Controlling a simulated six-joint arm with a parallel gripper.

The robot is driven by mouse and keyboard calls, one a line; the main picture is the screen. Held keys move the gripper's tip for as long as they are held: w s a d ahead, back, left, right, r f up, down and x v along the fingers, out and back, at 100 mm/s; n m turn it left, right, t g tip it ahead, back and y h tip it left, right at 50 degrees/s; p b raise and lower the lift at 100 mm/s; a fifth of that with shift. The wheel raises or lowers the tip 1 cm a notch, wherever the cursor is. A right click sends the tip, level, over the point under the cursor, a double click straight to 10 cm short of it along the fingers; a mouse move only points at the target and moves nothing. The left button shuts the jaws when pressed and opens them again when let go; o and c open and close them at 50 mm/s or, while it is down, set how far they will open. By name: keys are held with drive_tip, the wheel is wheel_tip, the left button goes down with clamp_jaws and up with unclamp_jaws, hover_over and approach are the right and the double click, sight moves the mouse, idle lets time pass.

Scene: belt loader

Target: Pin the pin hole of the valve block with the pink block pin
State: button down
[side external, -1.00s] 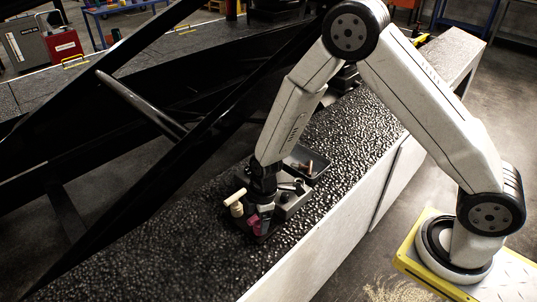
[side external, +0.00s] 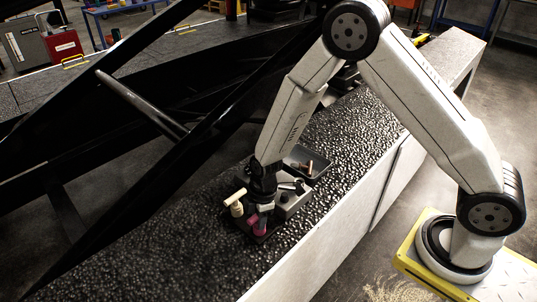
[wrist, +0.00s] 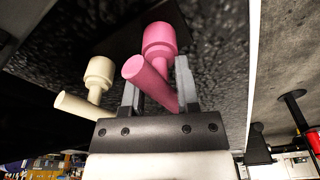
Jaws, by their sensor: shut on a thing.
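The pink block pin (wrist: 159,40) has a thick round body and a slanting bar handle. My gripper (wrist: 158,92) is shut on the handle, with one grey finger on each side. In the side view the pink pin (side external: 254,221) shows low beside my gripper (side external: 264,208), over a dark plate; I cannot tell whether it touches the plate. A grey block (side external: 291,199), which looks like the valve block, sits just right of my gripper. Its pin hole cannot be made out, and my gripper partly covers the block.
A cream pin of similar shape (side external: 237,208) stands close to the left of my gripper; it also shows in the wrist view (wrist: 99,73). A dark tray (side external: 318,169) with brown pieces lies behind the block. Dark slanting beams rise at the left. The belt's front left is clear.

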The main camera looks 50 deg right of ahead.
drive_tip(key=shift+r, duration=0.15)
drive_tip(key=shift+r, duration=0.75)
drive_tip(key=s+d+r, duration=0.2)
drive_tip(key=s+r, duration=0.9)
drive_tip(key=s, duration=0.2)
drive_tip(key=shift+s+d, duration=0.35)
